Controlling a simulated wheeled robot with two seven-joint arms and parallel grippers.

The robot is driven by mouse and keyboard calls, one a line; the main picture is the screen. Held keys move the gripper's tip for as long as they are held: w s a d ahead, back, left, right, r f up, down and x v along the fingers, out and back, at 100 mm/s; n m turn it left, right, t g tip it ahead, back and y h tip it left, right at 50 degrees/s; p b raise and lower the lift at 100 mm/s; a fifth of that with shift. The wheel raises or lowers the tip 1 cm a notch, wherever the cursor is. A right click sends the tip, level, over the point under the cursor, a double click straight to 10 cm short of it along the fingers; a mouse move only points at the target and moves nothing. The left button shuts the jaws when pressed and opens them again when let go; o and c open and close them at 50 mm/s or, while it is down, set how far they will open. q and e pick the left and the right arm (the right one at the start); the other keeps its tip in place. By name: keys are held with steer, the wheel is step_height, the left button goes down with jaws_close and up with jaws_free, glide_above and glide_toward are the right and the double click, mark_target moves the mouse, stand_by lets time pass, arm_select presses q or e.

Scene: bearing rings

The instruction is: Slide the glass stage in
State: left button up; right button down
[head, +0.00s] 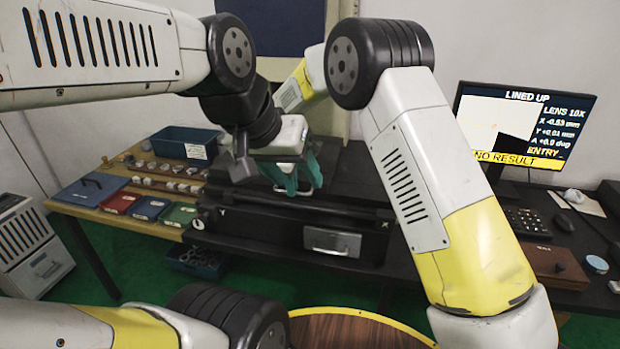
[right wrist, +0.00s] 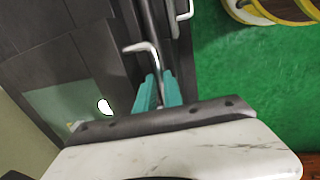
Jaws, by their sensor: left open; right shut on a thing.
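My right gripper (head: 290,182) is over the front of the black machine (head: 345,208), its teal fingers pointing down. In the right wrist view its fingers (right wrist: 157,92) are closed around a thin silver handle (right wrist: 142,46). A pale green, see-through pane (right wrist: 62,102), which looks like the glass stage, lies flat to the left of the fingers there, with a bright white spot on it. How the handle joins the pane is hidden, and the gripper covers that area in the head view.
A monitor (head: 570,126) reads LINED UP and NO RESULT. A blue bin (head: 183,143), several rings (head: 165,183) and coloured trays (head: 150,208) lie on the left bench. A drawer handle (head: 332,241) is on the machine's front. A round wooden top (head: 360,330) stands nearer me.

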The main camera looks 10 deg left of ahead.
steer(key=shift+a+r, duration=0.1)
steer(key=shift+a, duration=0.15)
steer(key=c, duration=1.5)
jaws_free()
steer(key=shift+s+r, duration=0.25)
steer(key=shift+r, duration=1)
steer(key=shift+s+r, duration=0.2)
steer(key=shift+r, duration=1.1)
steer(key=shift+s+r, duration=0.25)
steer(key=shift+r, duration=1)
